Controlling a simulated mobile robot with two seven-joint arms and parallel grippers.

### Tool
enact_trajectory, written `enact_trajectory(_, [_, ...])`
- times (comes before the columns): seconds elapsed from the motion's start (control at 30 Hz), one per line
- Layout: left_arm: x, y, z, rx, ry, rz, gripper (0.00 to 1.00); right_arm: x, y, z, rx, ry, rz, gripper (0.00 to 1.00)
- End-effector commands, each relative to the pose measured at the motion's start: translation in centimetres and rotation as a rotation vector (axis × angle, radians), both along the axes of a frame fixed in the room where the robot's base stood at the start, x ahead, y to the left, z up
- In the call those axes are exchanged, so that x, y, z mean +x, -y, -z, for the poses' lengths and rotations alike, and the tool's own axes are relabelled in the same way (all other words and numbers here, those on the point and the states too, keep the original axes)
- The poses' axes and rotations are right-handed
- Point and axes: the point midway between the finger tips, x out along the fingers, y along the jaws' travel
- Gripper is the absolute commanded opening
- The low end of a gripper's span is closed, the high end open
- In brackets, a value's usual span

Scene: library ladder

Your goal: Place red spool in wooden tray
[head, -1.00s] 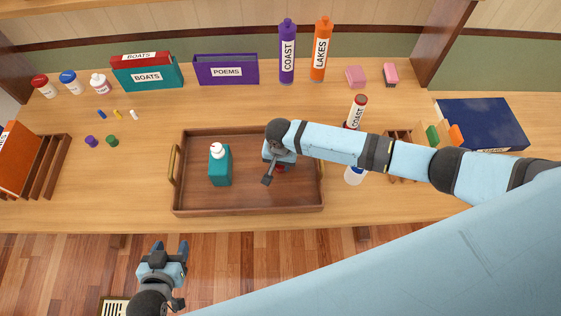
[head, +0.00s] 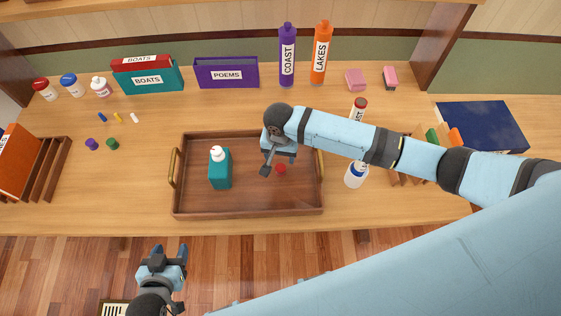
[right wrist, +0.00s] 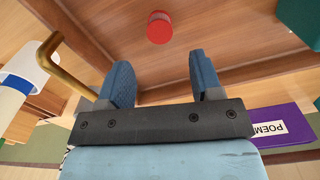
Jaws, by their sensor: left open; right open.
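The red spool (head: 280,169) stands on the floor of the wooden tray (head: 248,211), right of the tray's middle. In the right wrist view the red spool (right wrist: 159,27) sits beyond the fingertips, apart from them. My right gripper (head: 267,170) is over the tray, just left of the spool, and its open fingers also show in the right wrist view (right wrist: 160,75) with nothing between them. My left gripper (head: 171,253) is open and empty in front of the table edge, over the floor.
A teal pump bottle (head: 220,170) stands in the tray's left part. A white bottle with a blue band (head: 355,175) stands right of the tray. Purple (head: 92,144) and green (head: 112,144) spools stand left of the tray. A wooden rack (head: 45,175) is at far left.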

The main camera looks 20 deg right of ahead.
Motion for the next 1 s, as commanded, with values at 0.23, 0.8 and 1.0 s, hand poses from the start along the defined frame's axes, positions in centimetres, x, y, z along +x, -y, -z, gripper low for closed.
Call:
enact_trajectory(0.23, [0.0,0.0,0.0,0.0,0.001,0.0,0.56,0.0,0.0,-4.0,0.001,0.0,0.001,0.6])
enact_trajectory(0.8, [0.0,0.1,0.0,-0.001,0.001,0.001,0.56,-5.0,-5.3,-0.9,0.311,0.248,-0.254,0.6])
enact_trajectory(1.0, [0.0,0.1,0.0,-0.001,0.001,0.002,0.56,-8.6,-4.8,0.5,0.366,0.58,-0.411,0.6])
